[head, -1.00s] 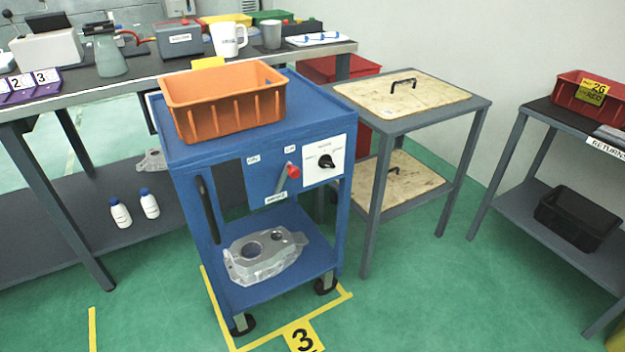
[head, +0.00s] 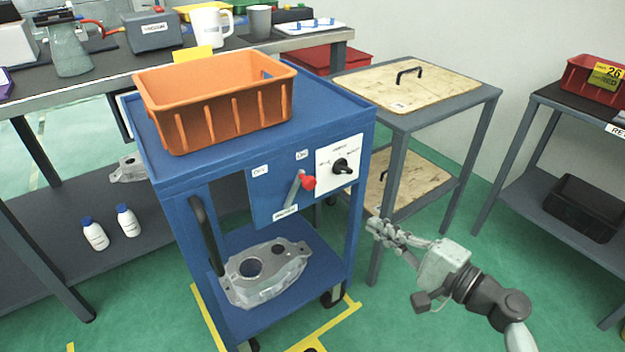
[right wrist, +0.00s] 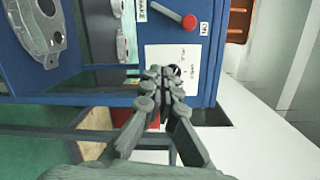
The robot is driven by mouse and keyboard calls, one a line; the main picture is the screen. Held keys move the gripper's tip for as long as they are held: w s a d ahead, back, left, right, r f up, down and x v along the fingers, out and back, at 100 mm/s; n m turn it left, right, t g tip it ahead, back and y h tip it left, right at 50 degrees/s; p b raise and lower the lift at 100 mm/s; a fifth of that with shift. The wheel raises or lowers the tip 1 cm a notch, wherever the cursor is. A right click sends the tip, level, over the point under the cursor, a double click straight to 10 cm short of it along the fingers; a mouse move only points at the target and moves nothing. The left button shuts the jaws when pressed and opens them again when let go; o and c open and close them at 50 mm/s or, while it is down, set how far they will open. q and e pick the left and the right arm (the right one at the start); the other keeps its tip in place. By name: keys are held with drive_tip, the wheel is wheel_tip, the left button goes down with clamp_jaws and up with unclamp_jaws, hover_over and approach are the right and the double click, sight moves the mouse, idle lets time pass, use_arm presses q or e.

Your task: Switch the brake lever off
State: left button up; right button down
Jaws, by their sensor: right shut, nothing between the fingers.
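The brake lever (head: 297,188) is a short grey arm with a red knob on the front panel of the blue cart (head: 170,182). It tilts up and right, its knob just below the ON label (head: 302,155). The OFF label (head: 260,171) is to the left. My right gripper (head: 376,227) is shut and empty, right of the cart and lower than the lever, apart from it. In the right wrist view the lever (right wrist: 170,14) shows beyond the shut fingertips (right wrist: 163,76), near the top edge. My left gripper is out of view.
A black rotary knob (head: 342,166) on a white plate sits just right of the lever. An orange bin (head: 215,105) stands on the cart top, and a casting (head: 264,272) lies on its lower shelf. A grey table (head: 400,122) with wooden boards stands close right.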

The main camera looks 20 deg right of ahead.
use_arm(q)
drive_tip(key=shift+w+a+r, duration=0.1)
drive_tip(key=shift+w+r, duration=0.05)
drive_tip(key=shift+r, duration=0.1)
use_arm(e)
drive_tip(key=shift+w+d+r+m+t, duration=0.15)
drive_tip(key=shift+d+r+m+t, duration=0.2)
drive_tip(key=shift+r, duration=0.2)
drive_tip(key=shift+w+d+r+m+t, duration=0.15)
drive_tip(key=shift+d+r+m+t, duration=0.15)
drive_tip(key=shift+r, duration=0.25)
drive_tip(key=shift+a, duration=0.1)
drive_tip(key=shift+w, duration=0.1)
